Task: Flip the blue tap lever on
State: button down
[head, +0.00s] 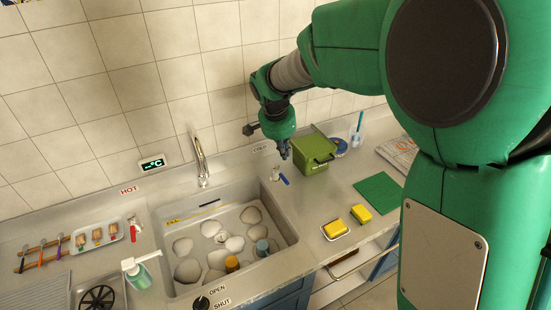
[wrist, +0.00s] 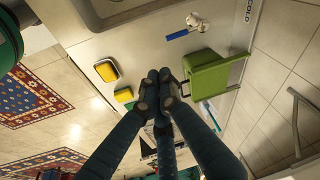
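The blue tap lever (head: 285,181) sits on a small metal tap (head: 275,173) on the counter, right of the sink and below the COLD label. In the wrist view the blue lever (wrist: 177,34) and its pale tap (wrist: 195,22) are at the top, beyond my fingertips. My gripper (head: 285,153) hangs above the counter, close to the tap and apart from the lever. In the wrist view my gripper (wrist: 158,82) has its dark fingers drawn together, with nothing seen between them.
A green box (head: 313,150) stands just right of the tap. A sink (head: 162,216) with pale stones lies left. Yellow sponges (head: 335,229) and a green mat (head: 379,192) lie on the right counter. A red-handled tap (head: 134,228) is left of the sink.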

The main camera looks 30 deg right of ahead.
aim_at(281, 175)
jog(key=w+d+f+m+g+p, duration=0.1)
jog(key=w+d+f+m+p, duration=0.1)
jog(key=w+d+f, duration=0.2)
jog(key=w+d+f+m+h+p, duration=0.1)
jog(key=w+d+f+m, duration=0.2)
jog(key=f, duration=0.5)
jog(key=shift+w+d+f+m+g+p, duration=0.2)
jog(key=shift+w+d+m+g+p, duration=0.15)
jog(key=shift+w+d, duration=0.4)
jog(key=shift+f, duration=0.15)
jog(key=b+x, duration=0.1)
jog(key=x, duration=0.8)
jog(key=shift+s+d+f, duration=0.15)
jog(key=shift+f, duration=0.15)
jog(key=a, duration=0.3)
jog(key=shift+r, duration=0.3)
jog(key=shift+a+r, duration=0.1)
jog(key=shift+a, duration=0.4)
